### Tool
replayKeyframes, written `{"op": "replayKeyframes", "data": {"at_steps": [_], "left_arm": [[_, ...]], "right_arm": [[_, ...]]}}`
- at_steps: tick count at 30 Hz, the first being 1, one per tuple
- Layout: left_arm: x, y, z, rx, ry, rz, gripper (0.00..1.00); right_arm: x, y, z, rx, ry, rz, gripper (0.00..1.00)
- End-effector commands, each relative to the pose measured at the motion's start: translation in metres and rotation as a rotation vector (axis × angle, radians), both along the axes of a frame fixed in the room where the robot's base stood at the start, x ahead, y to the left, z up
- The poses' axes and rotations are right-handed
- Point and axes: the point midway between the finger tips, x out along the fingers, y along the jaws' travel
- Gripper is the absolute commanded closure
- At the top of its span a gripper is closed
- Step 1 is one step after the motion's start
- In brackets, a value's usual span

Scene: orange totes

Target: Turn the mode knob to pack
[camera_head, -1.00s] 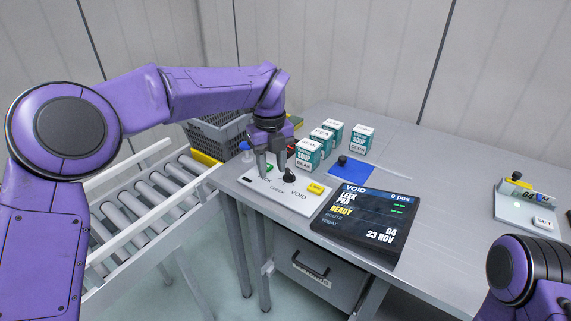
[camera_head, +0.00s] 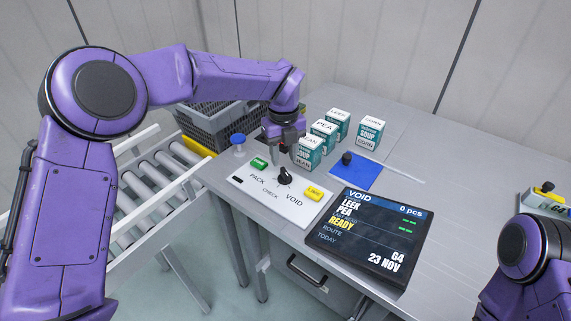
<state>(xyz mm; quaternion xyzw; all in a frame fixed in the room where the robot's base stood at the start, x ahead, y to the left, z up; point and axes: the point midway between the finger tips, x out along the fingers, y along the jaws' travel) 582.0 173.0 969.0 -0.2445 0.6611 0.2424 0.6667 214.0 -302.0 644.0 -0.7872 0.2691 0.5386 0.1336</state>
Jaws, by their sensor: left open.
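The black mode knob (camera_head: 284,177) sits on a white panel (camera_head: 246,187) at the near left of the table. The panel has PACK on the left, CHECK in the middle and VOID on the right. The knob seems to point toward the VOID side, but it is small. The screen (camera_head: 361,243) beside it reads VOID, LEEK PEA, READY. My left gripper (camera_head: 284,150) is open and empty, above and behind the knob and apart from it, in front of the soup cartons. My right gripper is out of view; only part of that arm shows at lower right.
A green button (camera_head: 259,163) and a yellow button (camera_head: 313,193) flank the knob. Several soup cartons (camera_head: 369,133) stand behind. A blue pad (camera_head: 354,174) with a black knob lies to the right. A blue-topped knob (camera_head: 238,140), grey crate (camera_head: 204,122) and roller conveyor (camera_head: 150,185) are left.

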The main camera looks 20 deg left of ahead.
Motion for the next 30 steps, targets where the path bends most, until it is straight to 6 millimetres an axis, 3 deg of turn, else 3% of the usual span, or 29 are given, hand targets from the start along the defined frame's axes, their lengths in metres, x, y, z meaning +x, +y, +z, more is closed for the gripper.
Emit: {"op": "replayKeyframes", "data": {"at_steps": [3, 7, 17, 21, 30], "left_arm": [[0.000, 0.000, -0.025, 0.001, 0.005, 0.001, 0.60], [0.001, -0.001, -0.043, 0.002, 0.003, 0.000, 0.60], [0.002, -0.002, -0.051, 0.001, 0.001, -0.003, 0.60], [0.002, -0.002, -0.051, 0.001, 0.001, -0.003, 1.00], [0.002, -0.002, -0.051, 0.001, 0.001, -0.017, 1.00]], "right_arm": [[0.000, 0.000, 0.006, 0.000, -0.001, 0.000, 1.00], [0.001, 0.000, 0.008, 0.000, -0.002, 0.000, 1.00], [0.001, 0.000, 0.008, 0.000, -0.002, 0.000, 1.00], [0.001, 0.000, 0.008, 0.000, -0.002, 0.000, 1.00], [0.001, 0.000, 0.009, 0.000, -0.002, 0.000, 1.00]]}}
